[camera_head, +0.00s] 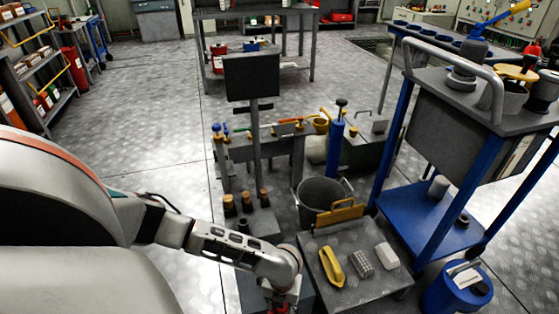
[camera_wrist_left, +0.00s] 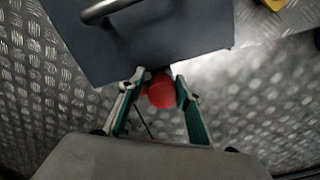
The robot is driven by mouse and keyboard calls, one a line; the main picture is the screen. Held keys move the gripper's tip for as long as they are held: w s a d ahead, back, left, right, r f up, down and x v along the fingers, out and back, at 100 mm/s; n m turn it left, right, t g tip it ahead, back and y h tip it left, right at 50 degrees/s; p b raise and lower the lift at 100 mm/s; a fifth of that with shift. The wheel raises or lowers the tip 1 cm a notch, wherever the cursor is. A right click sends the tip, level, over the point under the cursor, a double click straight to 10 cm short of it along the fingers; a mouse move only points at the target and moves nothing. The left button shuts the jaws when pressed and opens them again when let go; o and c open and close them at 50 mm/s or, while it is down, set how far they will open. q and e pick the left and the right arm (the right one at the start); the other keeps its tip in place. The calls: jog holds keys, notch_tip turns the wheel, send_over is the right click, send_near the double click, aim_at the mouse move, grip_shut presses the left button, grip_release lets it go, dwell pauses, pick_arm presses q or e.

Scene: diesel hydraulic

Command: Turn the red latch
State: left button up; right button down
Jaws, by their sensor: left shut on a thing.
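The red latch (camera_wrist_left: 161,91) is a rounded red piece at the edge of a dark grey box (camera_wrist_left: 150,45) in the left wrist view. My left gripper (camera_wrist_left: 160,84) is shut on it, with one green-and-grey finger on each side. In the head view my left arm reaches down to the bottom edge, where the gripper (camera_head: 283,300) is partly cut off and a bit of red shows. The box is mostly hidden behind the arm there. My right gripper is in neither view.
Beside my left gripper, a small grey table (camera_head: 345,285) holds a yellow brush and other small items. A grey bucket (camera_head: 322,200) stands behind it. A blue-legged cart (camera_head: 440,215) is at right. The metal floor at left is open.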

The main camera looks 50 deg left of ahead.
pick_arm(q)
jog(key=m, duration=0.1)
jog(key=d+m, duration=0.1)
jog(key=s+m, duration=0.1)
jog(key=m, duration=0.1)
jog(key=shift+d+f, duration=0.15)
jog(key=shift+d, duration=0.2)
jog(key=shift+c, duration=0.6)
jog(key=m, duration=0.4)
jog(key=shift+c, duration=0.4)
jog(key=m, duration=0.6)
jog(key=shift+w+a+m, duration=0.1)
jog(key=shift+w+m, duration=0.1)
jog(key=shift+m, duration=0.1)
jog(key=o, duration=0.9)
jog(key=shift+w, duration=0.1)
jog(key=shift+a, duration=0.25)
